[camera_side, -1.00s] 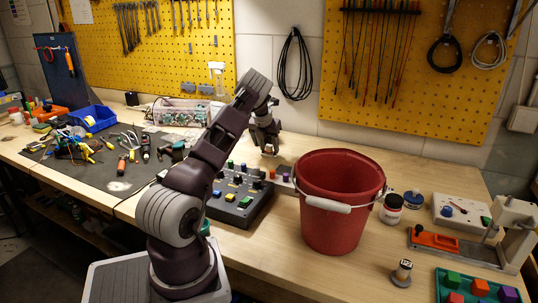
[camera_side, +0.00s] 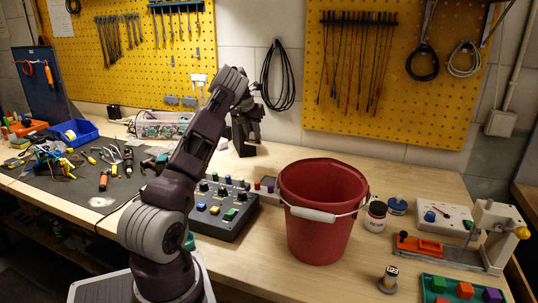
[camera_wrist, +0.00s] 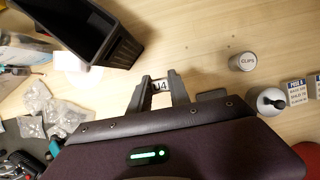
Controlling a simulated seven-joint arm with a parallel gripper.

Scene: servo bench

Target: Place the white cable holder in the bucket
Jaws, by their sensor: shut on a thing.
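The red bucket (camera_side: 318,228) stands upright on the bench, right of my gripper, with its white handle hanging at the front. A small part of red at the lower right of the wrist view (camera_wrist: 313,155) looks like the same bucket. My gripper (camera_side: 246,135) is over the back of the bench, left of and behind the bucket. In the wrist view, my gripper (camera_wrist: 160,90) is shut on a small white piece marked "U4" (camera_wrist: 159,86), which appears to be the white cable holder. Its rest is hidden by the fingers.
A black open box (camera_wrist: 85,28) lies near my fingers.

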